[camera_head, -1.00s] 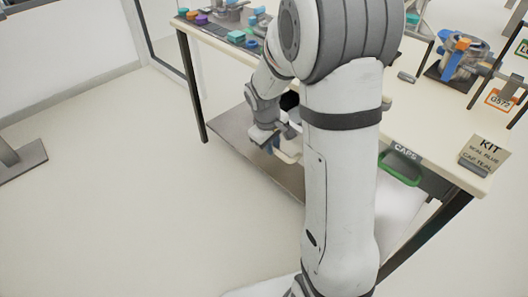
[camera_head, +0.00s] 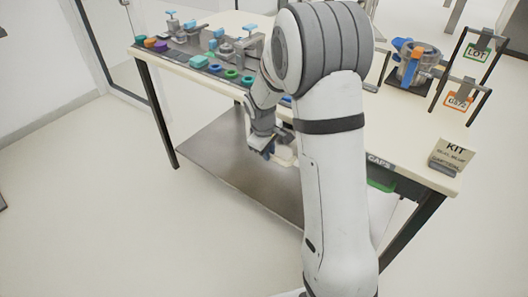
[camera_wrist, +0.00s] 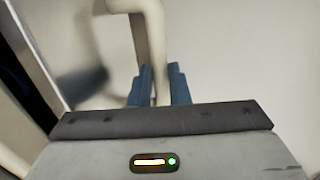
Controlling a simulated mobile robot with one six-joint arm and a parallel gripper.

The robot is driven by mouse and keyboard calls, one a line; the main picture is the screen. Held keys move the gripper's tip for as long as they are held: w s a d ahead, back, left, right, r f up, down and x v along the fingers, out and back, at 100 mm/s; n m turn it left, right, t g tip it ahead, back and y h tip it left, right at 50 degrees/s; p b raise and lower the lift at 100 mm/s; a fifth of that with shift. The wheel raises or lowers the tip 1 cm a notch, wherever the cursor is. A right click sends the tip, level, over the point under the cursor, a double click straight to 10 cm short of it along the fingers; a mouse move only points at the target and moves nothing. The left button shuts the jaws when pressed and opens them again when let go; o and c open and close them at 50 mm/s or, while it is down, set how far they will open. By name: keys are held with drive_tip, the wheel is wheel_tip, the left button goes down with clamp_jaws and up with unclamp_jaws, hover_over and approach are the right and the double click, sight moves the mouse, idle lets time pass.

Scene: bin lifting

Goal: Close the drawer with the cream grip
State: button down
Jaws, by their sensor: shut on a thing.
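The cream grip (camera_wrist: 150,25) is a rounded bar in the wrist view, and its lower leg passes between my two blue fingertips. My gripper (camera_wrist: 162,82) is shut on this leg. In the head view my gripper (camera_head: 264,146) is at the near side of the table, beside a pale piece of the cream grip (camera_head: 285,155). My arm hides most of the drawer front there, so how far it stands out cannot be told.
A green grip (camera_head: 381,185) sits under the CAPS label (camera_head: 378,161) right of my arm. The table (camera_head: 405,135) holds coloured caps, fixtures, a blue-and-orange device (camera_head: 413,62) and a KIT sign (camera_head: 452,155). A grey lower shelf (camera_head: 225,170) lies beneath. Floor at left is clear.

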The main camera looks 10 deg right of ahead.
drive_tip(key=c, duration=1.4)
unclamp_jaws()
drive_tip(key=shift+a, duration=0.1)
drive_tip(key=shift+o, duration=0.2)
wheel_tip(320, 180, up, 8)
drive_tip(key=s+a+p, duration=0.1)
drive_tip(key=shift+f, duration=0.2)
